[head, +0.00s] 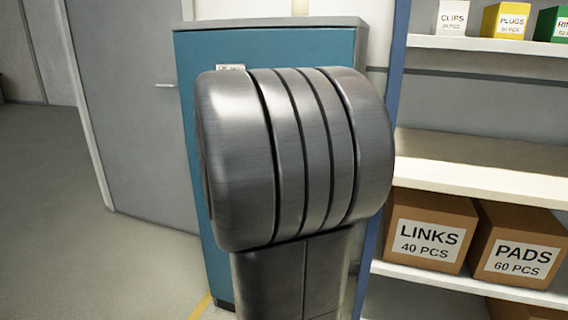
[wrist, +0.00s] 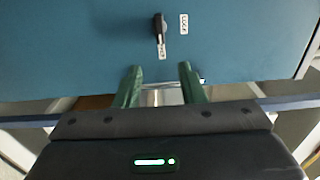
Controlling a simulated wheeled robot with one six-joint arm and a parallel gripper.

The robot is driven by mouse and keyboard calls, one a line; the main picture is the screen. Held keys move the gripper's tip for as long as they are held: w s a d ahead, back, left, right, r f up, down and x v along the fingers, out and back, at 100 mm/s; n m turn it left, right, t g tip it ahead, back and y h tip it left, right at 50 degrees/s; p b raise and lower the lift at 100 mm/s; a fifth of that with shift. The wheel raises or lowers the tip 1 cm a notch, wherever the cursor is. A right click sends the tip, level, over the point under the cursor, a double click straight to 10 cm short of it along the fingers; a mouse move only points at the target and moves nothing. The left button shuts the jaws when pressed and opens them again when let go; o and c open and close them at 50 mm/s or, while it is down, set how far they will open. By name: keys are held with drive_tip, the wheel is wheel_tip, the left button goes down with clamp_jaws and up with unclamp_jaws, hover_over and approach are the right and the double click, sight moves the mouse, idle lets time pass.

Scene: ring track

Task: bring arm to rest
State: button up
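My gripper (wrist: 160,68) shows in the wrist view with two green fingers standing apart. It is open, and I see nothing clearly held between them. A pale patch shows in the gap, and I cannot tell what it is. Beyond the fingertips is the blue face of a cabinet (wrist: 80,50). In the head view a large grey link of my arm fills the middle and hides much of the blue cabinet (head: 215,55). My gripper is hidden in that view.
A dark knob (wrist: 159,27) with small labels is on the cabinet face. A shelf (head: 470,175) at right holds a LINKS box (head: 430,212), a PADS box (head: 518,225) and smaller boxes above. A grey door (head: 135,130) stands at left, with clear floor (head: 50,210) before it.

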drive_tip(key=shift+w, duration=0.1)
drive_tip(key=b+x, duration=0.1)
drive_tip(key=x, duration=1.2)
drive_tip(key=shift+w, duration=0.3)
drive_tip(key=shift+d, duration=0.1)
